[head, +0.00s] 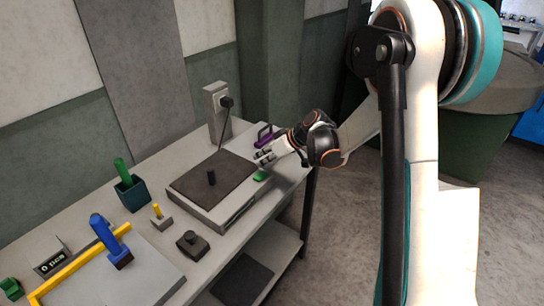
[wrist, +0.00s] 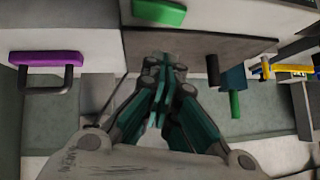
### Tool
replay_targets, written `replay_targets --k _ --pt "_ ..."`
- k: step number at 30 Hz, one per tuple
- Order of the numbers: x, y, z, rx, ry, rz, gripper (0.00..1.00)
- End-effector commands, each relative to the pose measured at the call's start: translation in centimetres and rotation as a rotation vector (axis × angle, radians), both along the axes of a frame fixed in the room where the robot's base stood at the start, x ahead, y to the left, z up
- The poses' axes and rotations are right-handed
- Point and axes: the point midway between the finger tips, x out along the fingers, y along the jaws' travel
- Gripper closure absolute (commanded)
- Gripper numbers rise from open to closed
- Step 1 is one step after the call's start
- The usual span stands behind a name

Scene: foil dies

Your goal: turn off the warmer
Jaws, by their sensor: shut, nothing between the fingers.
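The warmer is a pale box (head: 233,212) with a dark top plate (head: 197,186), on the table. It also shows in the wrist view, its dark plate (wrist: 240,46) behind my fingers. A green switch-like piece (head: 260,175) sits at the warmer's right end. It shows at the top of the wrist view (wrist: 158,13), and I cannot tell its on or off position. My gripper (head: 264,157) is shut and empty, close to the green piece and above the warmer's back right corner. Its fingertips show in the wrist view (wrist: 158,62), apart from the green piece in that picture.
A post with a black plug (head: 226,102) and cord stands behind the warmer. A purple-handled item (head: 264,134) is just behind my gripper.

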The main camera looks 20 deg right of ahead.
Motion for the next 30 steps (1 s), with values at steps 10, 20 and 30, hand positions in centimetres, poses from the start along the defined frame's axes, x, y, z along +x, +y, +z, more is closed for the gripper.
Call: replay_targets --k 10,20,30 --pt "-0.5 0.7 -3.7 0.0 0.0 0.0 1.0" --pt "-0.5 0.7 -3.9 0.0 0.0 0.0 1.0" --pt "-0.9 1.1 -4.7 -0.082 -0.058 0.0 1.0"
